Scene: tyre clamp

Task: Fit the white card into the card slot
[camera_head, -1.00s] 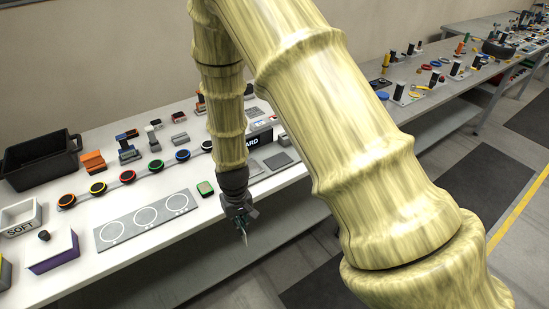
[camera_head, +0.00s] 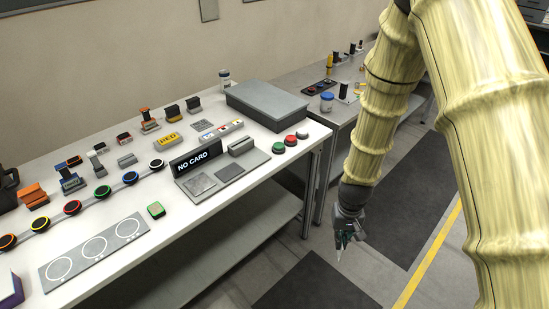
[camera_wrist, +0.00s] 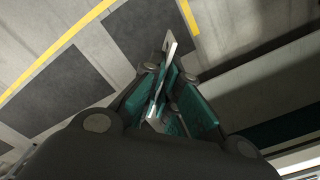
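My gripper (camera_head: 345,232) hangs off the table's right front side, over the floor, pointing down. It is shut on a thin white card (camera_head: 339,254) whose edge sticks out below the fingertips. In the wrist view the white card (camera_wrist: 169,46) stands between the teal-padded fingers of my gripper (camera_wrist: 163,92). The card station on the table has a dark "NO CARD" sign (camera_head: 195,158), flat grey pads and a raised grey block (camera_head: 241,146). This block looks like the card slot, but its opening is too small to make out. The gripper is well right of the station and apart from it.
Red and green buttons (camera_head: 291,141) and a large grey box (camera_head: 266,104) stand right of and behind the station. A second table (camera_head: 345,110) stands beyond. Floor below the gripper is clear.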

